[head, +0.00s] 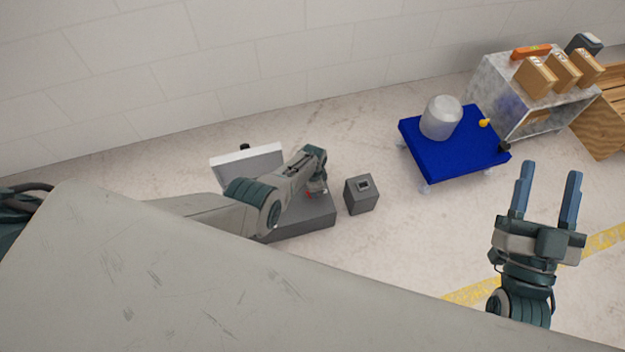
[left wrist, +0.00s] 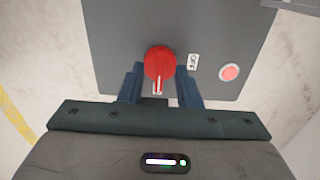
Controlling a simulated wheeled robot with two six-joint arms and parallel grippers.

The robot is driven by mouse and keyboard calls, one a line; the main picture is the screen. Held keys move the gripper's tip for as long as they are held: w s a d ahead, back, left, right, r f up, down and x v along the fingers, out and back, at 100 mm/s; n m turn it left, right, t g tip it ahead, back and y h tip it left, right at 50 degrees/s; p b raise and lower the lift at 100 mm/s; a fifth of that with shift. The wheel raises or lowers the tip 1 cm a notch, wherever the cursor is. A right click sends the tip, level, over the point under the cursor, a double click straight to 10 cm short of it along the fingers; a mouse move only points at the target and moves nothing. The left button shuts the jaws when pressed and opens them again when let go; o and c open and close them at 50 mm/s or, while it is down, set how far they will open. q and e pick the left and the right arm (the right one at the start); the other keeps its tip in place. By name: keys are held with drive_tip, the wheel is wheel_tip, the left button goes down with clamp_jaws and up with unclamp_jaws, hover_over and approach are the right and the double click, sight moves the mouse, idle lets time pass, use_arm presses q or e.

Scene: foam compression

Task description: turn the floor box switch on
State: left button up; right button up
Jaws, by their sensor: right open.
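The grey floor box (head: 318,222) stands on the floor near the wall, partly hidden by my left arm. In the left wrist view its grey top (left wrist: 215,25) carries a red rotary switch (left wrist: 160,63) with a white line pointing down the picture. A small label (left wrist: 193,62) and a round red button (left wrist: 229,72) sit to its right. My left gripper (left wrist: 160,82) is over the box with its fingers on either side of the switch. I cannot tell whether they touch it. My right gripper (head: 546,190) is open and empty above the floor.
A white panel (head: 240,160) stands behind the floor box. A small dark grey box (head: 361,195) is close to its right. A blue cart (head: 450,150) with a grey cylinder (head: 441,117) stands farther right, near a metal unit (head: 500,90) with cartons. Floor between is clear.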

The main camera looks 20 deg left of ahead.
use_arm(q)
drive_tip(key=shift+r+p, duration=0.7)
drive_tip(key=shift+r, duration=0.25)
drive_tip(key=shift+r+p, duration=0.7)
drive_tip(key=shift+r, duration=0.2)
use_arm(e)
wheel_tip(320, 180, down, 15)
drive_tip(key=s+a+m+g, duration=0.1)
drive_tip(key=s+g, duration=0.2)
drive_tip(key=g, duration=0.6)
use_arm(q)
wheel_tip(320, 180, up, 2)
drive_tip(key=shift+p, duration=0.75)
drive_tip(key=shift+r+p, duration=1.45)
drive_tip(key=shift+r, duration=1)
use_arm(e)
drive_tip(key=s+f+n+g, duration=0.1)
drive_tip(key=s+f+g, duration=0.3)
drive_tip(key=s+g, duration=0.2)
drive_tip(key=shift+s+d+f+g+h, duration=0.15)
drive_tip(key=shift+s+d+g+h, duration=0.25)
drive_tip(key=shift+g, duration=0.5)
